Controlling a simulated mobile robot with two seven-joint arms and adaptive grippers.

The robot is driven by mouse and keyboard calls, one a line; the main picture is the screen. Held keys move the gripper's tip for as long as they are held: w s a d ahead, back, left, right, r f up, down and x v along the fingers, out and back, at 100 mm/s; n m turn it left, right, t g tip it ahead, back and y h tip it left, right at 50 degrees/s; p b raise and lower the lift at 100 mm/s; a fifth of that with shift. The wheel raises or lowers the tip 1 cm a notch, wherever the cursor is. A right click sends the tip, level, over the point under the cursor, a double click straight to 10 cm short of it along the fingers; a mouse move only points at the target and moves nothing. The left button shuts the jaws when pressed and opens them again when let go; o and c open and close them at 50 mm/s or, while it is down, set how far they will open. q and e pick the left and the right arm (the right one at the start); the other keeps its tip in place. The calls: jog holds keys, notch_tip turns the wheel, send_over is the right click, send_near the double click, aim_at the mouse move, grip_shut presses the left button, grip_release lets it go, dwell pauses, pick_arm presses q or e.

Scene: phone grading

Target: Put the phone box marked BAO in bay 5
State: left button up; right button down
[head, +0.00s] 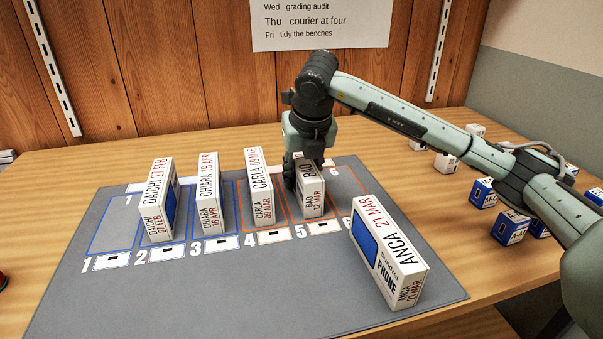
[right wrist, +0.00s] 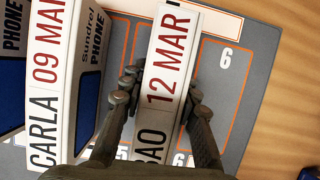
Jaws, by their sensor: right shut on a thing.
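The white box marked BAO 12 MAR (head: 314,198) stands upright over bay 5 (head: 322,227), behind its number card. My right gripper (head: 298,172) is shut on it from above. In the right wrist view the fingers (right wrist: 162,90) close on both sides of the BAO box (right wrist: 166,55). I cannot tell whether its base touches the mat. My left gripper is not in view.
On the grey mat (head: 190,300), the boxes DAICHI (head: 158,205), CHIARA (head: 208,195) and CARLA (head: 261,190) stand in bays 2, 3 and 4. The ANCA box (head: 392,255) stands front right, near bay 6. Bay 1 (head: 113,225) is empty. Small blue-and-white blocks (head: 483,192) sit right.

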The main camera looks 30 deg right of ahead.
jog(key=c, duration=1.5)
grip_release()
jog(key=shift+c, duration=0.2)
jog(key=o, duration=0.4)
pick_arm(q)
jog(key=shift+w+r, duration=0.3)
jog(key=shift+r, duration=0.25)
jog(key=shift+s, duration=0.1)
pick_arm(e)
jog(key=shift+r, duration=0.15)
jog(key=shift+v, duration=1.1)
jog(key=v, duration=0.9)
jog(key=shift+r, duration=0.1)
jog(key=shift+s+r, duration=0.1)
jog(key=shift+r, duration=0.15)
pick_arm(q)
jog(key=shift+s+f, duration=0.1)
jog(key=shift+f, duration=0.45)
